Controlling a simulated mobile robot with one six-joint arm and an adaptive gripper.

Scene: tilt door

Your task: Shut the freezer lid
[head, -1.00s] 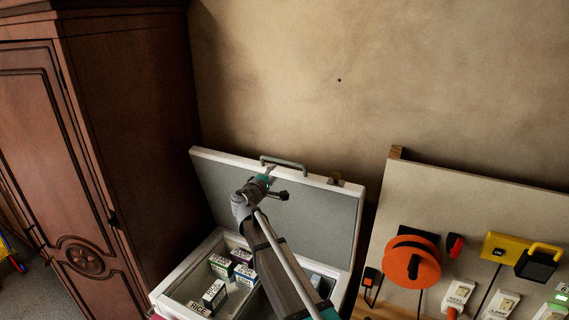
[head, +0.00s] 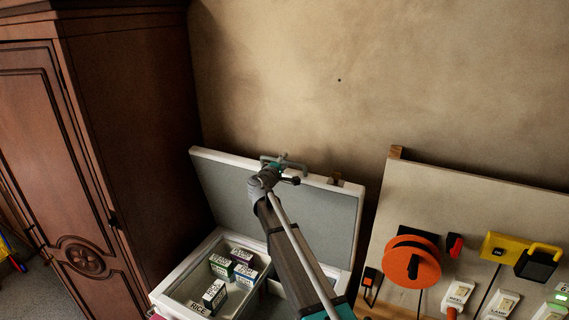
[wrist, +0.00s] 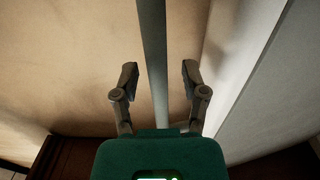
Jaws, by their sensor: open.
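The freezer lid (head: 325,215) stands raised, leaning back near the wall, with a white rim and grey inner panel. Its grey-green handle (head: 298,166) is on the top edge. My gripper (wrist: 159,75) is open, with the handle bar (wrist: 154,50) running between its two fingers and no clear grip on it. The lid's white rim (wrist: 228,60) is to the right in the wrist view. In the head view my arm crosses in front of the lid and hides part of it, and the fingertips are mostly hidden. The freezer body (head: 172,283) is open below.
Several labelled boxes (head: 220,266) lie inside the freezer. A dark wooden wardrobe (head: 130,130) stands close on the left. A board (head: 450,200) with an orange reel (head: 425,262) and switches stands on the right. The wall (head: 340,120) is behind.

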